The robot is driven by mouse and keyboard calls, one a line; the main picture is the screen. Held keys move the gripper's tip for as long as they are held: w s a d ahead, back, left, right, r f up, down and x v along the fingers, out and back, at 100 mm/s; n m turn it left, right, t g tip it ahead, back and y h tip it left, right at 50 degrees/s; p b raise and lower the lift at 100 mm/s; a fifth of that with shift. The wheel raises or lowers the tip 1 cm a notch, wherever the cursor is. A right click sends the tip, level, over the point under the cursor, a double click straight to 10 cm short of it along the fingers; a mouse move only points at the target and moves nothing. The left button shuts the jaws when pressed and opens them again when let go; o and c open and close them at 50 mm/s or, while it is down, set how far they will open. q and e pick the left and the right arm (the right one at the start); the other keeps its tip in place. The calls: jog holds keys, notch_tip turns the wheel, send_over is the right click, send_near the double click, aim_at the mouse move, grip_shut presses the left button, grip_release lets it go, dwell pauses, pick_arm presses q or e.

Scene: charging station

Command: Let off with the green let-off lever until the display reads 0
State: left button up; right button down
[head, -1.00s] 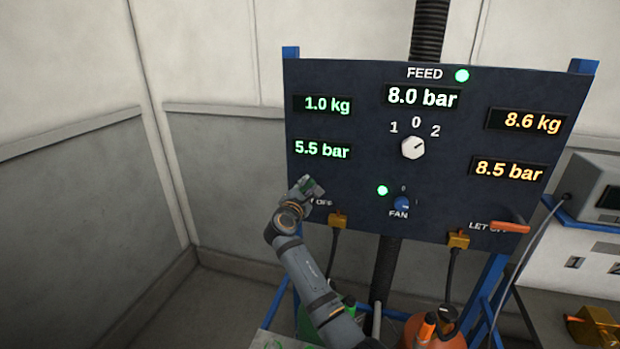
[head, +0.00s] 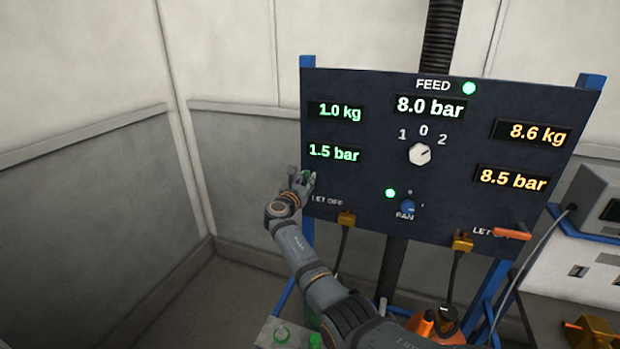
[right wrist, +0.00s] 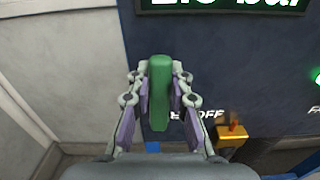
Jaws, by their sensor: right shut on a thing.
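The green let-off lever (right wrist: 159,92) stands upright between the fingers in the right wrist view. In the head view only a bit of it (head: 307,176) shows at the panel's left edge. My right gripper (head: 303,180) is shut on the lever. The green display (head: 334,153) above it reads 1.5 bar; its lower part shows, cut off, in the right wrist view (right wrist: 225,5). The "LET OFF" label (head: 327,202) is below the lever. My left gripper is not in view.
The dark panel (head: 380,120) also carries a 1.0 kg display (head: 340,112), a white selector knob (head: 420,154), a blue fan knob (head: 407,207) and an orange lever (head: 512,234) at right. A brass fitting with a hose (head: 347,218) hangs below the right gripper. Left of the panel is free floor.

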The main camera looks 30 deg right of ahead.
jog(key=shift+w+a+n, duration=0.1)
jog(key=shift+w+n, duration=0.05)
jog(key=shift+n, duration=0.35)
jog(key=c, duration=1.2)
grip_release()
jog(key=shift+a, duration=0.2)
jog(key=v, duration=1.1)
jog(key=shift+s+a, duration=0.2)
jog(key=shift+s, duration=0.1)
